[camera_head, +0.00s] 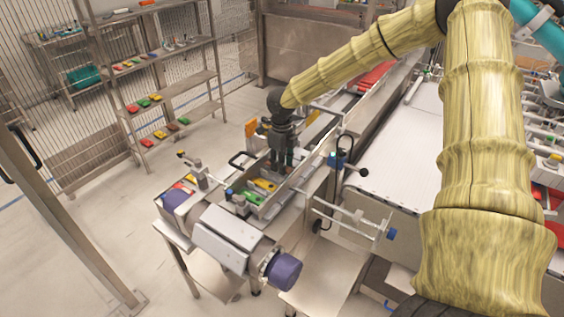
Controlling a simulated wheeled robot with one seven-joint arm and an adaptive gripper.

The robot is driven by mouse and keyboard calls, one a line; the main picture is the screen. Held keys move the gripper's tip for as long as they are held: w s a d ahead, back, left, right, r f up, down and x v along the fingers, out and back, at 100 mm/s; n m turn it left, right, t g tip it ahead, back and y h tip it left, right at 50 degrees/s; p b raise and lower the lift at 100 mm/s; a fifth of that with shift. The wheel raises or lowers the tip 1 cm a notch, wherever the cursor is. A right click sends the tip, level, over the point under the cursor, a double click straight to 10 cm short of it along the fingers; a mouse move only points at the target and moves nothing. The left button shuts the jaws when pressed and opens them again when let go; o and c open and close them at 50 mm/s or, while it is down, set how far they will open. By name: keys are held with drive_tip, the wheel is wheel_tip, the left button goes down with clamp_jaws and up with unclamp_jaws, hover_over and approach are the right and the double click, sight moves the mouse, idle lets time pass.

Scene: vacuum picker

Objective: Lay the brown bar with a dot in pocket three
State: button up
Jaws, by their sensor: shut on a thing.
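My gripper (282,164) points down over a narrow metal channel on the conveyor line. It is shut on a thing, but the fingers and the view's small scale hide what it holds. I cannot make out a brown bar with a dot. Below and left of the gripper, a yellow bar (263,185) and a green bar (250,197) lie in the channel. Pocket numbers cannot be read, so I cannot tell which pocket is three.
Metal clamps and a black handle (340,150) stand beside the channel. A wide white conveyor belt (400,150) lies to the right. A shelf rack (165,88) with coloured bars stands at the back left.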

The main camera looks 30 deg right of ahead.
drive_tip(key=shift+f, duration=0.3)
drive_tip(key=o, duration=0.9)
drive_tip(key=shift+o, duration=0.2)
drive_tip(key=shift+r, duration=0.15)
wheel_tip(320, 180, up, 13)
drive_tip(key=b, duration=0.3)
